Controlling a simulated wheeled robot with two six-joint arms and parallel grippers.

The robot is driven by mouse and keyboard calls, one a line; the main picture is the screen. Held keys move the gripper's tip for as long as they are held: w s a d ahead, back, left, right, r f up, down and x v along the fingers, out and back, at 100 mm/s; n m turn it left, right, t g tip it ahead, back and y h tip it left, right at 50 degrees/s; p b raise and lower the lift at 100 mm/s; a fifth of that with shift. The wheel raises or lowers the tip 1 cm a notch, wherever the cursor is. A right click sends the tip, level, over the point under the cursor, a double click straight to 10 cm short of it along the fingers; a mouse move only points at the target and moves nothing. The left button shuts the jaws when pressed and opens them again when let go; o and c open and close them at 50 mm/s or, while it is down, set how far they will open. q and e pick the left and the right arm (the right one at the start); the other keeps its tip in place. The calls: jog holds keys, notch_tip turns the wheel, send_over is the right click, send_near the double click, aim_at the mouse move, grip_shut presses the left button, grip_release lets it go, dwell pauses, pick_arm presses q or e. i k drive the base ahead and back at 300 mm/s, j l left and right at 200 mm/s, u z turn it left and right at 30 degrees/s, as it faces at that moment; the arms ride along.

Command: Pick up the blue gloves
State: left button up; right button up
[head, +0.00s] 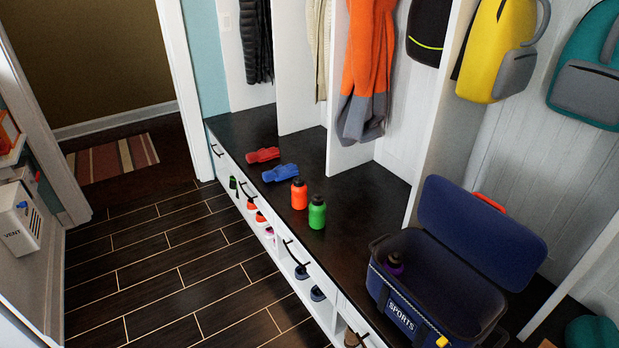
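The blue gloves (280,173) lie on the dark bench top (345,235), close to its front edge, in the head view. Red gloves (263,155) lie just behind them, to the upper left, apart from them. An orange bottle (299,194) stands upright just in front of the blue gloves, to the lower right. Neither of my grippers shows in the head view, so their state cannot be seen.
A green bottle (317,212) stands beside the orange one. Coats and backpacks hang above. Shoes fill cubbies below. The dark floor (165,260) left of the bench is clear.

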aim_at(280, 173)
jog(key=i+j+z, duration=0.15)
jog(key=z, duration=0.3)
jog(key=i+j+z, duration=0.1)
jog(key=j+z, duration=0.3)
jog(key=i+j+z, duration=0.1)
jog(key=j+z, duration=0.2)
jog(key=z, duration=0.15)
jog(key=j+z, duration=0.4)
jog(key=l, duration=0.1)
